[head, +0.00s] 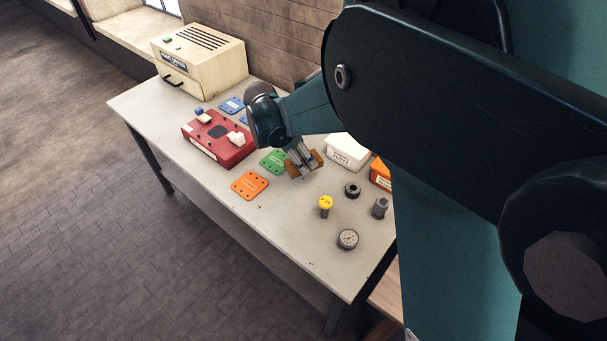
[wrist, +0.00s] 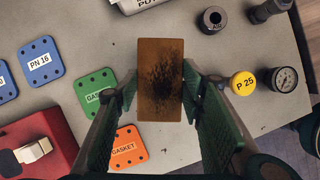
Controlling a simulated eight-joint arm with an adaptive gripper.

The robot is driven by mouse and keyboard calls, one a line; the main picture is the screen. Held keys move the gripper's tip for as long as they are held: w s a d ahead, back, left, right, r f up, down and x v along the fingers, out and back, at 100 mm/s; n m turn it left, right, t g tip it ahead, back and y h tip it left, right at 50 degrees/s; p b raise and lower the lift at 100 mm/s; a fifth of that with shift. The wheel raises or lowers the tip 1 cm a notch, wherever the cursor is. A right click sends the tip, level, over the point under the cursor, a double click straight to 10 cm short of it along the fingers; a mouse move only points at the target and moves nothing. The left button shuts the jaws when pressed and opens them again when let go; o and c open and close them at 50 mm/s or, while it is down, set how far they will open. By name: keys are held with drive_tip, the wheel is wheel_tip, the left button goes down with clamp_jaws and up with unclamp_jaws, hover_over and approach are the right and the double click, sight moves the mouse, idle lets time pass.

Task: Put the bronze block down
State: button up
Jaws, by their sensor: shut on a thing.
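The bronze block (wrist: 160,65) is a brown rectangular block with a dark, sooty patch on its face. In the wrist view it sits between the two fingers of my gripper (wrist: 160,88), which is shut on it. In the head view the block (head: 318,158) shows at both sides of my gripper (head: 302,160), over the middle of the table, right of the green gasket plate. Whether the block touches the table cannot be told.
The grey table (head: 285,225) carries a red fixture (head: 212,146), green (head: 273,161) and orange (head: 250,185) gasket plates, a white tub (head: 346,155), a yellow-topped part (head: 326,203), a dark ring (head: 352,190), a gauge (head: 347,239) and a grey fitting (head: 380,208). Bare tabletop lies in front of my gripper.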

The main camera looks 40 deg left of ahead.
sight(293, 165)
drive_tip(key=shift+f+b, duration=0.45)
drive_tip(key=shift+f, duration=2.55)
drive_tip(key=shift+f, duration=0.1)
drive_tip(key=shift+f, duration=1.8)
drive_tip(key=shift+f+b, duration=0.1)
drive_tip(key=shift+b, duration=0.25)
drive_tip(key=o, duration=1.7)
drive_tip(key=shift+o, duration=0.2)
drive_tip(key=p+v, duration=0.1)
drive_tip(key=v, duration=1.1)
drive_tip(key=shift+s+p, duration=0.1)
drive_tip(key=shift+p, duration=0.2)
